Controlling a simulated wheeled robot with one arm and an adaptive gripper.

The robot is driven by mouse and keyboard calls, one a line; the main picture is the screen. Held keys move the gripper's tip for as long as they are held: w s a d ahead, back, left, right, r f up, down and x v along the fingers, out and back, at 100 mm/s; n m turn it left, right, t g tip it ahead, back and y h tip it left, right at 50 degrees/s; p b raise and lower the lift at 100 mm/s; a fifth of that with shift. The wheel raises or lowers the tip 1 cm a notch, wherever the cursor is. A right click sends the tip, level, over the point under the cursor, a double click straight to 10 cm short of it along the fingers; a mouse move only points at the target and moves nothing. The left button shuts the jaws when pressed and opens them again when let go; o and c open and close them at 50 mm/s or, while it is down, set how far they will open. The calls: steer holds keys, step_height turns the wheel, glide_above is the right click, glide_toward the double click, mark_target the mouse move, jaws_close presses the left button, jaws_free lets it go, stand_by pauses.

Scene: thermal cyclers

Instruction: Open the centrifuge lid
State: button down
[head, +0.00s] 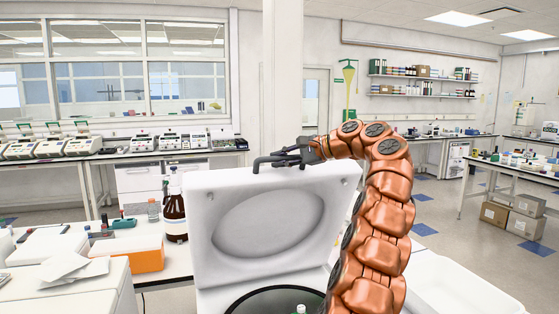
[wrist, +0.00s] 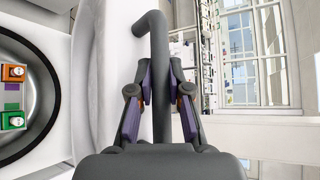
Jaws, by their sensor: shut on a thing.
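The white centrifuge lid (head: 268,222) stands raised, roughly upright, behind the dark round bowl (head: 275,301) in the head view. The wrist view shows the open bowl (wrist: 42,45) at the left, with orange and green holders (wrist: 13,97) inside. My gripper (head: 290,157) is at the lid's top edge. Its fingers (wrist: 160,80) are shut on a grey bent bar, the lid handle (wrist: 158,50), which also shows in the head view (head: 262,161). My arm hides the right part of the lid.
A brown bottle (head: 174,212) and an orange-and-white box (head: 147,256) stand on the bench left of the lid. A white tray or surface (head: 455,290) lies at the right. Thermal cyclers (head: 60,148) line the back bench. Open floor lies at the right.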

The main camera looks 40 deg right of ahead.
steer(key=c, duration=1.1)
jaws_free()
steer(key=shift+d, duration=0.1)
steer(key=v, duration=0.7)
steer(key=shift+s, duration=0.25)
steer(key=shift+d+r, duration=0.1)
